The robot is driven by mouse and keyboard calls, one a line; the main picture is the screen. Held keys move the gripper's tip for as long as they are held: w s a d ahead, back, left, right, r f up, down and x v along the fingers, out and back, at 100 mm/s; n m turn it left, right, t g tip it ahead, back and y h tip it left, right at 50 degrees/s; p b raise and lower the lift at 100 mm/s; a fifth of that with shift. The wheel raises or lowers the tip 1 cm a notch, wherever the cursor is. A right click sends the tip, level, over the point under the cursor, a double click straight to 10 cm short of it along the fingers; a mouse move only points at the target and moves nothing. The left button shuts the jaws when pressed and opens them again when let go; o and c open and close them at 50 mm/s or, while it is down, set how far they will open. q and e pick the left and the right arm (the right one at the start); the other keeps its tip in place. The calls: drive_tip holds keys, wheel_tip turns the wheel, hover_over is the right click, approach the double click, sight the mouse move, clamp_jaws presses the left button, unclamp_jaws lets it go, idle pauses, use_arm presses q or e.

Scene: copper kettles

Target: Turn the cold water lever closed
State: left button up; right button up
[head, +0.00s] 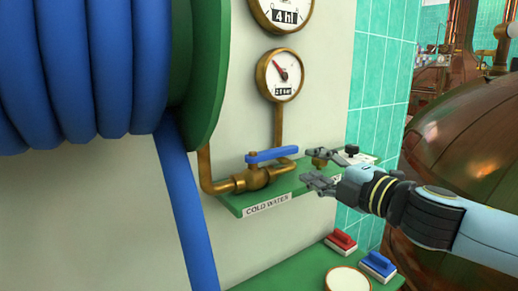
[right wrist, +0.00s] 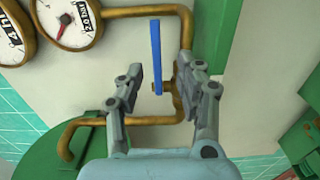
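The blue cold water lever (head: 272,155) sits on top of a brass valve (head: 257,178) on a green shelf labelled COLD WATER (head: 267,204). The lever lies roughly in line with the pipe through the valve. My right gripper (head: 310,167) is open and empty, just right of the lever's free end. In the right wrist view the lever (right wrist: 156,57) shows upright in the gap between my two fingers, with no clear contact. The brass valve (right wrist: 174,92) shows partly behind the right finger. My left gripper is not in view.
A hose reel with blue hose (head: 95,65) fills the left, and hose hangs past the shelf. A gauge (head: 279,75) is above the lever. Red (head: 341,242) and blue (head: 378,265) blocks lie on a lower green surface. A large copper kettle (head: 460,150) stands right.

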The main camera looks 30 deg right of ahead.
sight(288, 154)
drive_tip(key=w, duration=0.3)
drive_tip(key=w+b, duration=0.1)
drive_tip(key=w, duration=0.1)
drive_tip(key=w+a, duration=0.1)
drive_tip(key=w, duration=0.2)
drive_tip(key=shift+w+r+b, duration=0.15)
drive_tip(key=shift+w+b, duration=0.2)
drive_tip(key=shift+w, duration=0.45)
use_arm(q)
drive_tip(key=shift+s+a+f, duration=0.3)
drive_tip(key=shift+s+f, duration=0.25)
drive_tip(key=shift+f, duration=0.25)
use_arm(e)
drive_tip(key=shift+r, duration=0.1)
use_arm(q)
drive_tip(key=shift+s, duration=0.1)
use_arm(e)
clamp_jaws()
